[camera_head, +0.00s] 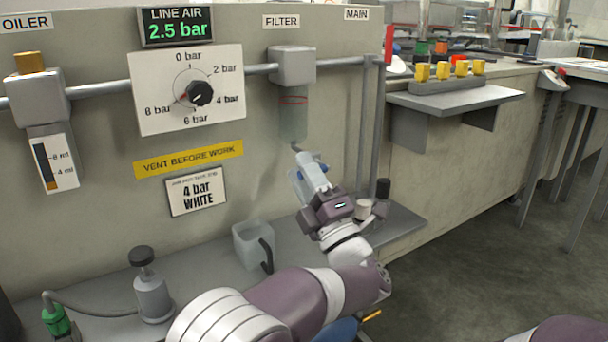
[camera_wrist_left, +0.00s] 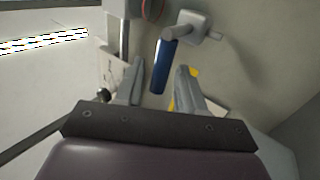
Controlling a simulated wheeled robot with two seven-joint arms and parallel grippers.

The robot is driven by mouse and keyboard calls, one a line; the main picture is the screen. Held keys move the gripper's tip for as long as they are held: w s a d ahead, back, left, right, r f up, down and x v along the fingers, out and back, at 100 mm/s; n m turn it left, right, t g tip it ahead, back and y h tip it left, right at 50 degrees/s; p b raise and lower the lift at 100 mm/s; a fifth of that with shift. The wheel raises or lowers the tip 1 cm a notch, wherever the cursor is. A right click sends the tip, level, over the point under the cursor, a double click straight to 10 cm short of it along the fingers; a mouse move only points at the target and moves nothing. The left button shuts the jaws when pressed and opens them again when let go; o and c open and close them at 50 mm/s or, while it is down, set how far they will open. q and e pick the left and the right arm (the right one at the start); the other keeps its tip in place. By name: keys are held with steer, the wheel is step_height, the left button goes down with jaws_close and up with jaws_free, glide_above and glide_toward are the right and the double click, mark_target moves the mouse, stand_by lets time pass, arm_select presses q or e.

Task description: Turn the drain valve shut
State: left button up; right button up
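The filter (camera_head: 293,110) hangs on the air pipe with a clear bowl. The drain valve (camera_head: 297,147) is below the bowl, partly hidden by my left gripper. In the left wrist view the valve has a grey body (camera_wrist_left: 193,26) and a blue lever handle (camera_wrist_left: 163,66). My left gripper (camera_head: 308,168) is just below the filter. In the wrist view its fingers (camera_wrist_left: 159,82) are open, one on each side of the blue handle, with a gap visible on both sides. My right gripper is out of view.
A pressure dial (camera_head: 192,91) and the line air display (camera_head: 177,27), reading 2.5 bar, are left of the filter. A grey open container (camera_head: 250,243) and a bottle with a black knob (camera_head: 152,297) stand on the ledge below. A pipe (camera_head: 362,130) runs down at the right.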

arm_select(q)
steer(key=b+v, duration=0.9)
steer(key=v, duration=0.3)
steer(key=shift+s+b, duration=0.3)
steer(key=shift+d+f, duration=0.1)
steer(key=shift+f, duration=0.05)
